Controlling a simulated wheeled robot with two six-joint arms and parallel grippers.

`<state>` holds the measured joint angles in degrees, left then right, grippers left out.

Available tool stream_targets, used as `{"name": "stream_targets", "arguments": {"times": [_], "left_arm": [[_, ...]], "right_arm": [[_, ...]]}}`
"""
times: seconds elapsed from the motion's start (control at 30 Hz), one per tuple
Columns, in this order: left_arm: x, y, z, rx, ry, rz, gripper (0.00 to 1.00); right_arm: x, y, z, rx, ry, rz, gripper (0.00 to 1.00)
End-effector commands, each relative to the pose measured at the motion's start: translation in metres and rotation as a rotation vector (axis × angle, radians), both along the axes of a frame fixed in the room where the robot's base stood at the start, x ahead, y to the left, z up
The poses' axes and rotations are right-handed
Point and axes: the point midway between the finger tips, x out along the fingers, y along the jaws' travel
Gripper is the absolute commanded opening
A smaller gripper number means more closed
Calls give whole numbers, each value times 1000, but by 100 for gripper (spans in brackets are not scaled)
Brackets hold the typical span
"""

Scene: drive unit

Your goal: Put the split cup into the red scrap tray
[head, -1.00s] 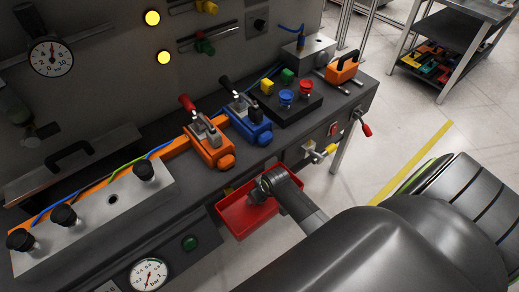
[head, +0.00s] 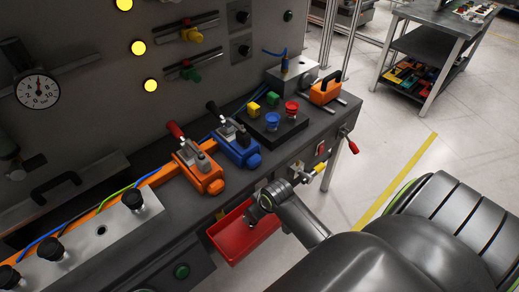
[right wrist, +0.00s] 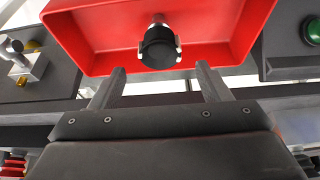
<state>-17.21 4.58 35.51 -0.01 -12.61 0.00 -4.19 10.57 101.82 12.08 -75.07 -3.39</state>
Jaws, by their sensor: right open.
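The red scrap tray (head: 238,243) hangs at the front of the bench, low in the middle of the head view. In the right wrist view the tray (right wrist: 85,30) fills the top. A dark round piece with pale side edges, seemingly the split cup (right wrist: 158,47), shows against the tray's inside, just beyond my fingertips. I cannot tell whether it rests on the tray floor. My right gripper (right wrist: 161,72) is open, its two fingers apart at the tray's near rim. In the head view my right gripper (head: 264,202) is over the tray, partly hidden by its own wrist. My left gripper is out of view.
On the bench stand an orange clamp (head: 200,174), a blue clamp (head: 238,147) and a black block (head: 285,128) with blue and red cups. A red-tipped lever (head: 350,146) sticks out at the bench's right end.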

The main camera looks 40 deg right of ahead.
Motion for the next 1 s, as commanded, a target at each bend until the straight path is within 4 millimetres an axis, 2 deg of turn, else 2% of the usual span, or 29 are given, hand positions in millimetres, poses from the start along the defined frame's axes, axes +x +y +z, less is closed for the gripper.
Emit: {"name": "stream_targets", "arguments": {"times": [0.1,0.27,0.87,1.0], "left_arm": [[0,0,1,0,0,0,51],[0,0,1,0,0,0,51],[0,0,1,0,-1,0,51],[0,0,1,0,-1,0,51]], "right_arm": [[-5,-1,13,-1,-2,1,70],[-8,-1,21,0,-1,1,70],[-10,-1,22,-1,0,0,70],[-29,-1,25,-11,7,-9,70]]}}
